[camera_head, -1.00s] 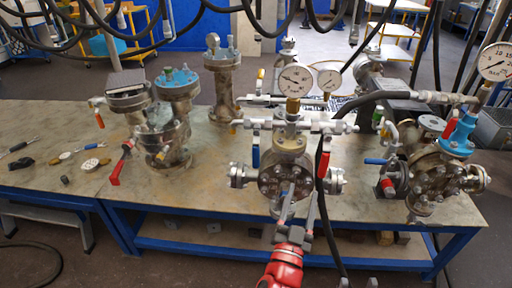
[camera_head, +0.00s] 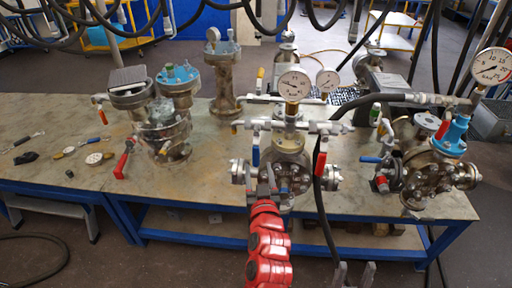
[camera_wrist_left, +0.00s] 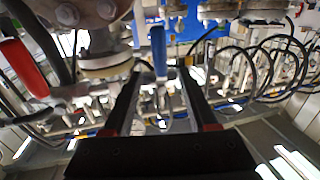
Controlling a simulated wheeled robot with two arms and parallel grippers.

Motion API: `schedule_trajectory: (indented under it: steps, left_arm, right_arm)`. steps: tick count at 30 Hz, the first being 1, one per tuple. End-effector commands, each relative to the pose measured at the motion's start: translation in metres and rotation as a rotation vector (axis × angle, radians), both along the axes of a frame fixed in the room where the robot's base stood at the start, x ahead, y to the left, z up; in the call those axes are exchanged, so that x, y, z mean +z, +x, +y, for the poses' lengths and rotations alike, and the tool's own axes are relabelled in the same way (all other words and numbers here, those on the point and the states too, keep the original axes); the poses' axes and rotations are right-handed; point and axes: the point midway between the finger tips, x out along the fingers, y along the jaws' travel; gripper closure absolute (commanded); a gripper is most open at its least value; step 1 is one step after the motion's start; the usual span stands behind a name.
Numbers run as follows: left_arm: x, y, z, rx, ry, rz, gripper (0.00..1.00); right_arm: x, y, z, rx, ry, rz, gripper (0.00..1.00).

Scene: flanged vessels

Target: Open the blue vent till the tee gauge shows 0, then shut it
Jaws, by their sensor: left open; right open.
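The blue vent handle (camera_head: 256,157) hangs down on the left of the manifold above the middle flanged vessel (camera_head: 289,168). It also shows in the left wrist view (camera_wrist_left: 158,50), upright, ahead of the gap between my fingers. My left gripper (camera_head: 262,184) is open, just below the blue handle; I see nothing held. Its fingers also show in the left wrist view (camera_wrist_left: 162,100). A round white gauge (camera_head: 293,84) stands above the manifold, with a smaller gauge (camera_head: 327,80) to its right; their readings are too small to tell. My right gripper (camera_head: 355,273) is open and empty at the bottom edge.
A red handle (camera_head: 320,164) hangs on the manifold's right side, with a black hose beside it. Another vessel with a blue neck (camera_head: 453,136) and a large gauge (camera_head: 492,67) stands at right. Flanged vessels (camera_head: 165,130) stand at left. Small tools lie on the left of the table.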

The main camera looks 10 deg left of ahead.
Motion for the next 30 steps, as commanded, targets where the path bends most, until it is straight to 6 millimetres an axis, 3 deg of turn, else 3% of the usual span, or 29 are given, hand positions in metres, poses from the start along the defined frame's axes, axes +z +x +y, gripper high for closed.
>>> schedule_trajectory:
  steps: [6,12,24,26,30]
  left_arm:
    - [0.004,0.045,0.010,0.003,0.002,-0.001,0.41]
    - [0.002,0.068,0.014,0.002,0.001,-0.001,0.41]
    - [0.000,0.076,0.016,0.000,0.000,-0.002,0.41]
    - [0.000,0.075,0.015,0.000,0.000,-0.002,0.49]
    - [0.000,0.075,0.015,0.000,0.000,-0.001,0.74]
  right_arm:
    - [0.019,0.000,0.000,0.000,0.000,0.000,0.50]
    - [0.024,0.000,0.000,0.000,0.000,0.000,0.50]
    - [0.025,0.000,0.000,0.000,0.000,0.000,0.50]
    - [0.025,0.000,0.000,0.000,0.000,0.000,0.50]
    - [0.025,0.000,0.000,0.000,0.000,0.000,0.50]
